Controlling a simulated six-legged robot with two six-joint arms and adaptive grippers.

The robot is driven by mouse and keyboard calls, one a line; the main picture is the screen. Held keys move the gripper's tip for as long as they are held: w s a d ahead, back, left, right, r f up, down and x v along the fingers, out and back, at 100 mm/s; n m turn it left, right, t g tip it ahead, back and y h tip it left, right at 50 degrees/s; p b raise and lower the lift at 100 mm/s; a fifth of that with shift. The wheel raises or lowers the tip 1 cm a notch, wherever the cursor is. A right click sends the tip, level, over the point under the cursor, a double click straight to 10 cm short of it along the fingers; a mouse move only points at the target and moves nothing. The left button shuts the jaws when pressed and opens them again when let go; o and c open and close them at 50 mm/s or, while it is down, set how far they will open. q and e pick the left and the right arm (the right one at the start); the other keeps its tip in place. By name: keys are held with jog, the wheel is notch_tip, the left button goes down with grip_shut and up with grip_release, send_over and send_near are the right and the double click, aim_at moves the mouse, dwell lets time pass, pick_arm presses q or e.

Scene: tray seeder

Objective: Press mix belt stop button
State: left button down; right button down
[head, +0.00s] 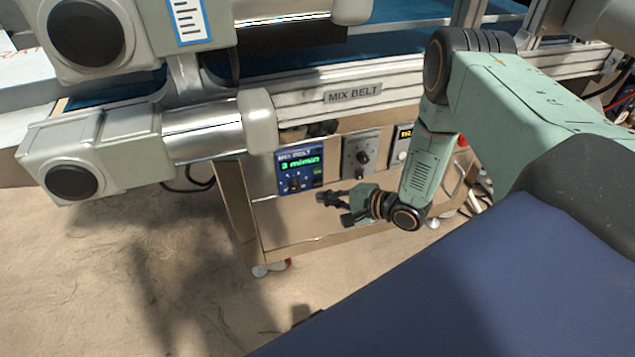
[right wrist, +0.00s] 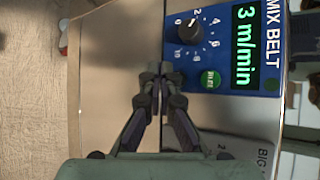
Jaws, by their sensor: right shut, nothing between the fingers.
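The blue MIX BELT control panel (head: 284,183) is on the front of the steel cabinet and reads 3 m/min. In the right wrist view the panel (right wrist: 262,94) shows sideways, with a black speed knob (right wrist: 190,29) and a round green button or lamp (right wrist: 210,79) with a white label. No button marked stop can be made out. My right gripper (head: 325,198) is shut and empty, just below and right of the panel in the head view. In the right wrist view its fingertips (right wrist: 160,76) are beside the panel's edge, over bare steel; whether they touch cannot be told.
A grey panel with a dial (head: 362,154) is to the right of the blue one. A red part (head: 462,141) shows further right, partly behind my right arm. The metal conveyor rail (head: 352,93) labelled MIX BELT runs above. Motor housings (head: 115,150) jut out at left.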

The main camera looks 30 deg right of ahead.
jog(key=s, duration=0.2)
jog(key=s+a+p, duration=0.1)
jog(key=s, duration=0.1)
dwell(1.0)
jog(key=s+a+f+n+g+h+p, duration=0.1)
jog(key=s+a+f+n+g+h, duration=0.15)
jog(key=s+n, duration=0.35)
jog(key=s+a+f+n+g+h+p, duration=0.15)
jog(key=s+n+g, duration=0.25)
jog(key=s, duration=0.4)
jog(key=s+a+r+n+g+p, duration=0.2)
jog(key=s+r+n, duration=0.1)
jog(key=s+r, duration=0.2)
jog(key=s+a+r+n+g+h+p, duration=0.1)
jog(key=s+a+r+n+g+p, duration=0.1)
jog(key=s+r, duration=0.4)
jog(key=s+n+g+p, duration=0.1)
jog(key=s, duration=0.2)
jog(key=shift+s+h, duration=0.2)
jog(key=shift+h, duration=0.1)
